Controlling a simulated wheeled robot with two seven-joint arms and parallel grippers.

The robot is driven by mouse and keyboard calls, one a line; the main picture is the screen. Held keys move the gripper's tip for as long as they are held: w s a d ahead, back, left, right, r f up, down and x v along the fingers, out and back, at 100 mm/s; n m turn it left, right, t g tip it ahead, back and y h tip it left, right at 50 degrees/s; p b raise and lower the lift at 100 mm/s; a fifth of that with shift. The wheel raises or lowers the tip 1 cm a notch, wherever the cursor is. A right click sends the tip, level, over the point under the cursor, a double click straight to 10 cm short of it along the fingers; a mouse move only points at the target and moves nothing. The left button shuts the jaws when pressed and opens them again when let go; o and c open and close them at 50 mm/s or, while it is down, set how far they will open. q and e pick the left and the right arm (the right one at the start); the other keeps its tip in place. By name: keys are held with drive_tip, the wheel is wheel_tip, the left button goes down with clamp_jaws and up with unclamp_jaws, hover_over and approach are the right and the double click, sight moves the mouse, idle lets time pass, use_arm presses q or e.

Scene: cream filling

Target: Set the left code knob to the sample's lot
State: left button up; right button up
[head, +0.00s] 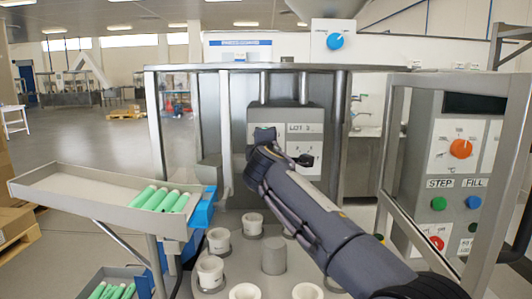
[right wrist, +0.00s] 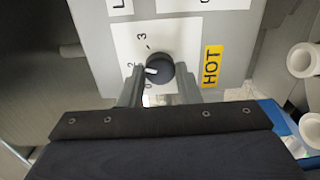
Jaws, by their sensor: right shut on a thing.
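The grey code panel (head: 300,115) stands in the middle of the head view, with white plates and a label starting "LOT", its digit too small to read surely. My right gripper (head: 262,138) reaches the panel's left part and hides the left knob there. In the right wrist view my right gripper (right wrist: 160,84) is shut on the dark left code knob (right wrist: 160,64), one finger on each side. The knob's white mark points left, near the printed 2; a 3 is above and a 0 below. A second black knob (head: 305,160) shows further right. My left gripper is not in view.
A tray (head: 70,190) with green tubes (head: 160,198) stands at left. White cups (head: 218,240) stand around a grey post (head: 273,255). A control box (head: 455,135) with coloured buttons is at right. A yellow HOT label (right wrist: 212,66) sits beside the knob plate.

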drive_tip(key=shift+f+m+b, duration=0.1)
drive_tip(key=shift+m+b, duration=1.5)
drive_tip(key=shift+m, duration=2.2)
drive_tip(key=o, duration=1)
drive_tip(key=shift+s, duration=0.1)
drive_tip(key=s+b, duration=0.4)
drive_tip(key=s, duration=0.3)
drive_tip(key=shift+s+d, duration=0.15)
drive_tip(key=shift+s, duration=0.2)
